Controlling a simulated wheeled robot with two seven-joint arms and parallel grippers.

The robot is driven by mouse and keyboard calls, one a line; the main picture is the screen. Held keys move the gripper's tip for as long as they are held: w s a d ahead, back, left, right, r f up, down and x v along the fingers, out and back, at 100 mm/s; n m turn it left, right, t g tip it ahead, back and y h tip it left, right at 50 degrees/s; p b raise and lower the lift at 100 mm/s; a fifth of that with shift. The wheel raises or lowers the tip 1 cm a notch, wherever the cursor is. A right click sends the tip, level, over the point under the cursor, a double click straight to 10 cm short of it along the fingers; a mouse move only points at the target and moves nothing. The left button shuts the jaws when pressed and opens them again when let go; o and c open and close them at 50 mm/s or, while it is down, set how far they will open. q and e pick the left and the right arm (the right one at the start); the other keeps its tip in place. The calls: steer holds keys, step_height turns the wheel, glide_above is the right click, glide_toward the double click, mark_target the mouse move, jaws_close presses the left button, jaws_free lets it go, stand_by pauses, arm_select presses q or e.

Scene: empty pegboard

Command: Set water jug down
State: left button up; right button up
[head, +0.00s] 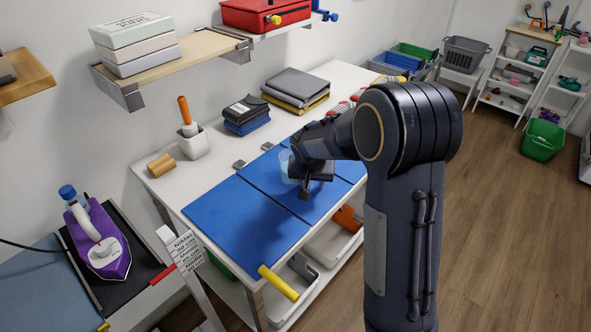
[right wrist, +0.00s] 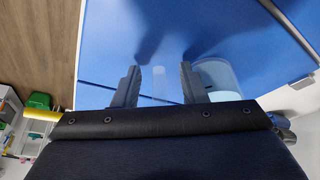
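The water jug (head: 286,166) is a clear, pale-blue vessel on the blue mat of the white table. In the head view it is partly hidden behind my right gripper (head: 306,188). In the right wrist view the jug (right wrist: 215,76) stands just right of the right finger. My right gripper (right wrist: 160,80) has its two fingers spread apart. A pale translucent strip shows between them; I cannot tell whether it is the jug's handle or a reflection. No grip on the jug is visible. My left gripper is not in view.
Blue mats (head: 246,220) cover the table front, with clear room left of the jug. A purple iron (head: 101,245) stands at the left.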

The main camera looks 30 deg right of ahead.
steer(key=shift+c, duration=0.5)
jaws_close()
steer(key=shift+r, duration=0.2)
